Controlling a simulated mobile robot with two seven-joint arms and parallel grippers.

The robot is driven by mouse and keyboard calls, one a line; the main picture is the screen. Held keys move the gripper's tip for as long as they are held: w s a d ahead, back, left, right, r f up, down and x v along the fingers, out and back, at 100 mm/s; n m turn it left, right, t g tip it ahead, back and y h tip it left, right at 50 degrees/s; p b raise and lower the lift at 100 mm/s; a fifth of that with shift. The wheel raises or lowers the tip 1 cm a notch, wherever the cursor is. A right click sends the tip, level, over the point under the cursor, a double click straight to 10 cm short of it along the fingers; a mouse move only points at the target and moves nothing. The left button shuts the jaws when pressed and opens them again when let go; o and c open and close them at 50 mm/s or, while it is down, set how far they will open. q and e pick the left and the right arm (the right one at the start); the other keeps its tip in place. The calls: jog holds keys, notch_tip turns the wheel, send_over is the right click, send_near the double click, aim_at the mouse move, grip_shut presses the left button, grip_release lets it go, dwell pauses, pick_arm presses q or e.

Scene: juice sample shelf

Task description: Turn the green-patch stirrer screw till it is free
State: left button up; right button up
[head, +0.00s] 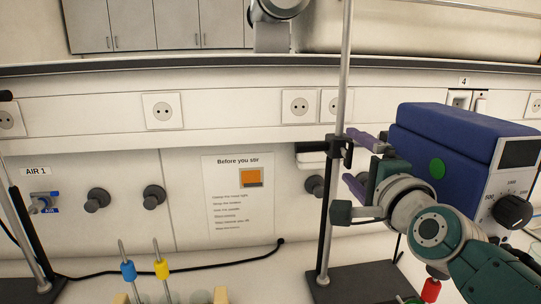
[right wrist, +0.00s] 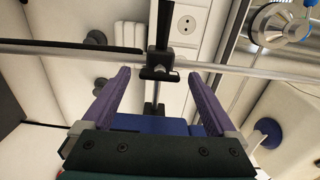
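The stirrer is a blue box (head: 455,140) with a round green patch (head: 437,170) on its side and a black knob on its front. A black clamp (head: 342,147) joins it to an upright metal rod (head: 345,75). The clamp also shows in the right wrist view (right wrist: 162,50), with a dark screw-like end (right wrist: 159,73) facing the gripper. My right gripper (head: 348,156) has purple fingers, open on either side of the clamp's screw end. In the right wrist view the fingers (right wrist: 158,76) stand wide apart with nothing gripped. My left gripper is not in view.
A black stand base (head: 360,284) carries the rod. Stirring shafts with a blue collar (head: 128,271) and a yellow collar (head: 161,269) stand at the front left. A red-collared piece (head: 430,290) is below my right arm. A notice (head: 238,197) hangs on the wall.

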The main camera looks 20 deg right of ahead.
jog(key=v, duration=1)
jog(key=shift+b, duration=0.35)
